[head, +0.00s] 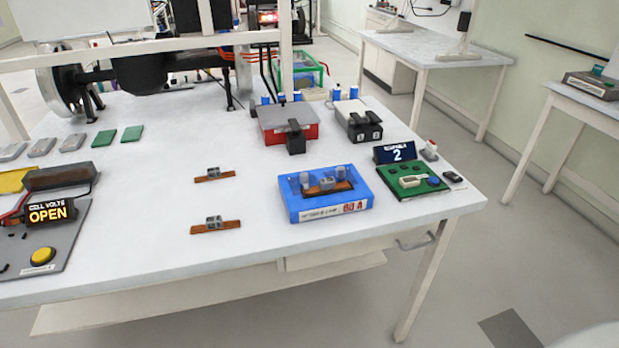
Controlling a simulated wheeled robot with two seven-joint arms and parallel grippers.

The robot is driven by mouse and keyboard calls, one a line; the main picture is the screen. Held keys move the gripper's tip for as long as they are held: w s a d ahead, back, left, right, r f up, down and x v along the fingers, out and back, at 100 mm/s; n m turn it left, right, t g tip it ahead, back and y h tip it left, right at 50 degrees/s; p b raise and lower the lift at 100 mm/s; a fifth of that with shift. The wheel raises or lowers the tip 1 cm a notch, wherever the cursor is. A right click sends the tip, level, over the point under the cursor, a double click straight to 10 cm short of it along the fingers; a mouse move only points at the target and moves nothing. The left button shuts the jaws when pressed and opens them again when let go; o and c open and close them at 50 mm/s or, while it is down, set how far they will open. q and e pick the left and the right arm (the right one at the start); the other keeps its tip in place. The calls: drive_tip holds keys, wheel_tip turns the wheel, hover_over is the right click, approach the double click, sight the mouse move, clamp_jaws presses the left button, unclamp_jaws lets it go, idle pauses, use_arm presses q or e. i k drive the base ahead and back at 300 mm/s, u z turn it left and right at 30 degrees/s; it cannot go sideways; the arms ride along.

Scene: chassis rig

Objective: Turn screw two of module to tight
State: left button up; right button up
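No frame clearly labels the module or its screw two. A black block (295,137) sits at the front of the red box. Black pieces marked with small numerals (368,133) sit at the front of the white box. Blue-capped posts (353,92) stand behind the boxes. Screw heads are too small to make out. Neither of my grippers is in view.
Two copper-coloured strips (214,175) lie mid-table. A grey panel (52,245) reads OPEN. The front middle of the table (150,250) is clear.

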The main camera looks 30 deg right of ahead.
sight(340, 172)
drive_tip(key=u, duration=1.55)
drive_tip(key=i, duration=0.6)
drive_tip(key=z, duration=2.65)
